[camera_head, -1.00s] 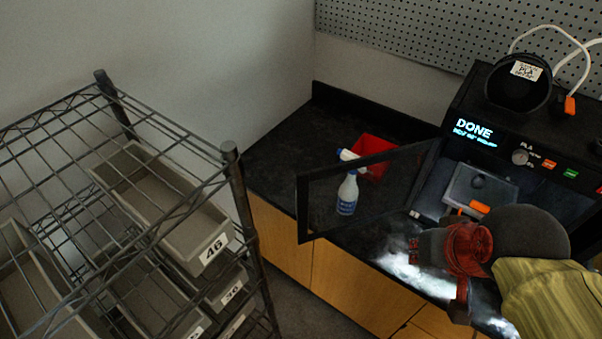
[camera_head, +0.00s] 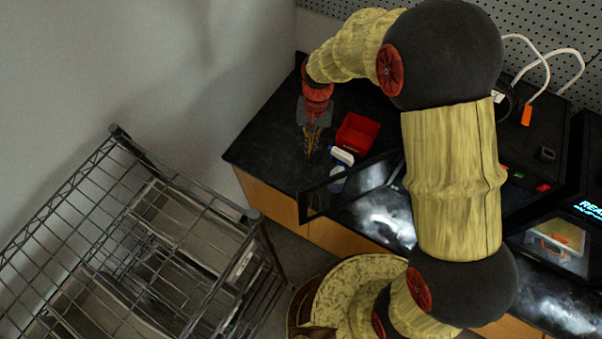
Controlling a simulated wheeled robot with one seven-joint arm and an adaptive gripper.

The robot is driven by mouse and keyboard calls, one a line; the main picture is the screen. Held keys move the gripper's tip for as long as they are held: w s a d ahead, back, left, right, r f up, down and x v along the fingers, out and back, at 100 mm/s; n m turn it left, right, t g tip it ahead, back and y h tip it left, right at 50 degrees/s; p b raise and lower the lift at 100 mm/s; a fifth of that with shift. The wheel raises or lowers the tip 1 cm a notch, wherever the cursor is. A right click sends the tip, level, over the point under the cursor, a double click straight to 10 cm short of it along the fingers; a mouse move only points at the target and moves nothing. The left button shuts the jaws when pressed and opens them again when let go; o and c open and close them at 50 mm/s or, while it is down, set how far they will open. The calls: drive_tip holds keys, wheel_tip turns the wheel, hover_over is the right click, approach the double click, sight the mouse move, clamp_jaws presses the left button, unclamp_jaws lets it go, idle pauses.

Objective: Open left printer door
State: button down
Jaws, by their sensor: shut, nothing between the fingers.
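The left printer (camera_head: 545,125) is black and mostly hidden behind my arm. Its framed, see-through door (camera_head: 312,203) stands swung open to the left, out over the black counter's front edge. My arm reaches across in front of the printer. My gripper (camera_head: 312,148) points down over the back left part of the counter, beyond the door and apart from it. It is shut and empty. The door's hinge side and the printer's opening are largely hidden by my arm.
A red bin (camera_head: 357,135) and a white-and-blue spray bottle (camera_head: 339,160) stand right of my gripper, behind the door. A second printer with a lit screen (camera_head: 589,208) is at the right. A wire shelf (camera_head: 150,250) fills the lower left. The counter's left end (camera_head: 265,140) is clear.

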sight(314, 184)
drive_tip(key=s+a+f+p, duration=0.2)
drive_tip(key=s+f+p, duration=0.2)
drive_tip(key=f, duration=0.8)
drive_tip(key=s, duration=0.2)
drive_tip(key=shift+s+a+f+g+p, duration=0.2)
drive_tip(key=shift+s+a+g+p, duration=0.1)
drive_tip(key=shift+s+a+g, duration=0.1)
drive_tip(key=shift+s, duration=0.1)
drive_tip(key=s+d+n+h, duration=0.1)
drive_tip(key=s+d+n, duration=0.1)
drive_tip(key=s, duration=0.7)
drive_tip(key=shift+d+n, duration=0.4)
drive_tip(key=shift+d, duration=0.5)
drive_tip(key=v, duration=1.2)
